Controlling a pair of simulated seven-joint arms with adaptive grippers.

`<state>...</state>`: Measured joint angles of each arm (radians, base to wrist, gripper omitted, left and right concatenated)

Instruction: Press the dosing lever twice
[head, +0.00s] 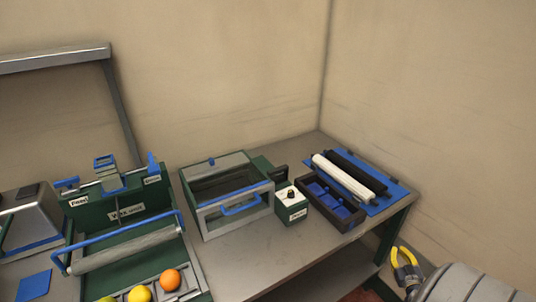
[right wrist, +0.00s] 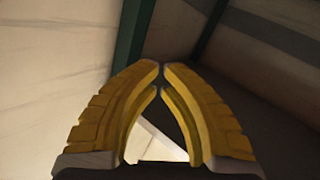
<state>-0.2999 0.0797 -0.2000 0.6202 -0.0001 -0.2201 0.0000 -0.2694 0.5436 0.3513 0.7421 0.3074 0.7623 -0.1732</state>
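A green machine (head: 118,215) with a panel that seems to read "Wax unit" stands at the left in the head view. Small blue levers stand on its top, one at the left (head: 66,183) and one at the right (head: 152,163). I cannot tell which of them is the dosing lever. My right gripper (head: 403,257) is at the lower right, off the table's right edge and far from the machine. In the right wrist view its yellow fingers (right wrist: 161,68) nearly meet at the tips, with nothing between them. My left gripper is not in view.
A roller (head: 125,250) with a blue handle and several fruits, including an orange (head: 170,280), are in front. A lidded box (head: 235,215), a small green control box (head: 291,205), a dark tray (head: 340,217) and rolls (head: 349,178) stand rightward. The table front (head: 262,262) is clear.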

